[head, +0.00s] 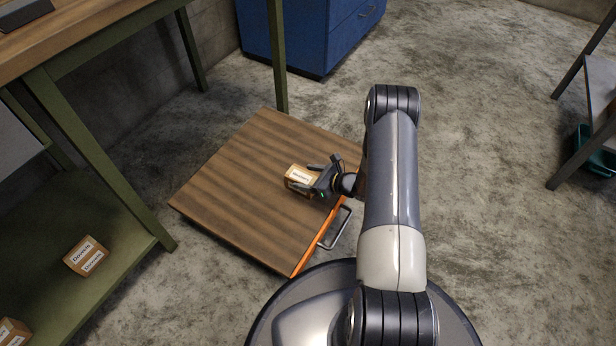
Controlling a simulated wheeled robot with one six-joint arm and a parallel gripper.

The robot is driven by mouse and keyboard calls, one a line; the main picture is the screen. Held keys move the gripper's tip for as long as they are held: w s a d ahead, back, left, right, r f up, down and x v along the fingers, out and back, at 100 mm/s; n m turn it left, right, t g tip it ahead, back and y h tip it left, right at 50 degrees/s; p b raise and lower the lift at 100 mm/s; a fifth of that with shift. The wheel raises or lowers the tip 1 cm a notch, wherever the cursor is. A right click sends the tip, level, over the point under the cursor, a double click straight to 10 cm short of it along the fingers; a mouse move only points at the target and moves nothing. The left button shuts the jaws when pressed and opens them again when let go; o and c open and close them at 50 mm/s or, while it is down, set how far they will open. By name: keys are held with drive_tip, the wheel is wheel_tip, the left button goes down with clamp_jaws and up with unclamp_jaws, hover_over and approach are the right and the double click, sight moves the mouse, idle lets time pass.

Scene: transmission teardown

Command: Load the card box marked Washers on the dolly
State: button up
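The dolly (235,190) has a flat brown wooden deck with an orange edge and a metal handle, and it stands on the concrete floor. A small brown card box (297,176) with a white label is at the right part of the deck. Its label is too small to read surely. My gripper (312,178) is at the right end of this box, with its dark fingers alongside it. I cannot tell whether they press on the box, or whether the box rests on the deck or is just above it.
A green bench with a wooden top (75,35) stands at left. Its lower shelf (95,215) holds a box that seems labelled Dowels (86,256) and another box (12,331). A blue cabinet (305,35) is behind the dolly. Floor at right is clear up to a table and a teal bin (595,150).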

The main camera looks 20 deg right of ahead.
drive_tip(key=shift+o, duration=0.8)
drive_tip(key=shift+r, duration=0.2)
drive_tip(key=p+v, duration=0.3)
drive_tip(key=v, duration=0.9)
drive_tip(key=shift+p, duration=0.4)
drive_tip(key=shift+f, duration=0.2)
